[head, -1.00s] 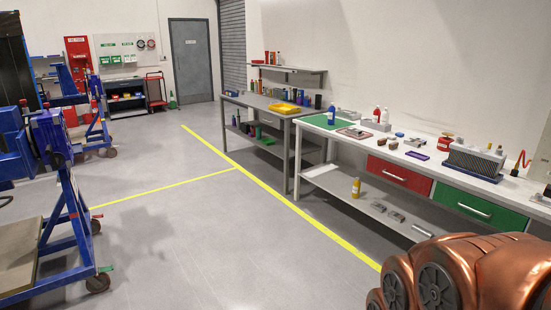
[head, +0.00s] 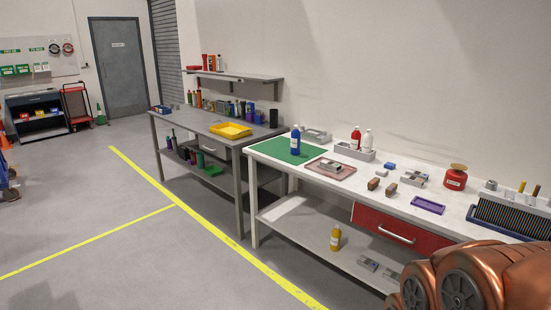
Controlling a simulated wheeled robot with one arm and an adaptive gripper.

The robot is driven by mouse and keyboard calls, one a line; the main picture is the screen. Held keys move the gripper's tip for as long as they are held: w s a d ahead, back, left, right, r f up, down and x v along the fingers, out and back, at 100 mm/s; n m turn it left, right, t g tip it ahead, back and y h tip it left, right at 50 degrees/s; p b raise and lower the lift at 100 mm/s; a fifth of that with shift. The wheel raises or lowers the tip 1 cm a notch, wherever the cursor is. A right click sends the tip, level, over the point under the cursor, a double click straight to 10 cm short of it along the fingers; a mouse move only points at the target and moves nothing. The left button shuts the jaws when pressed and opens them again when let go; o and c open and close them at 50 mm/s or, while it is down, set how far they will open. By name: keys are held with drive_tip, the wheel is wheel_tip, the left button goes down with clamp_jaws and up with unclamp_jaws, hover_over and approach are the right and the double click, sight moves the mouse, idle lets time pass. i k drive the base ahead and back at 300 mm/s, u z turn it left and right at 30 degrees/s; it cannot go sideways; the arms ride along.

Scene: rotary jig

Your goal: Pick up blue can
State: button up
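A blue bottle-like container (head: 295,143) with a pale label and a narrow top stands upright on a green mat (head: 271,153), at the left end of the white workbench (head: 330,178). On the grey bench (head: 186,121) behind it, a row of small bottles and cans includes blue and purple ones (head: 259,117). They are too small for me to tell which is a can. Copper-coloured links of my arm (head: 480,285) fill the lower right corner. My gripper is out of view.
A yellow tray (head: 230,130) lies on the grey bench. A yellow bottle (head: 335,238) stands on the lower shelf.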

sight(295, 135)
drive_tip(key=u, duration=0.1)
drive_tip(key=i, duration=2.25)
drive_tip(key=u, duration=0.3)
drive_tip(key=i, duration=1.1)
drive_tip(key=u, duration=0.05)
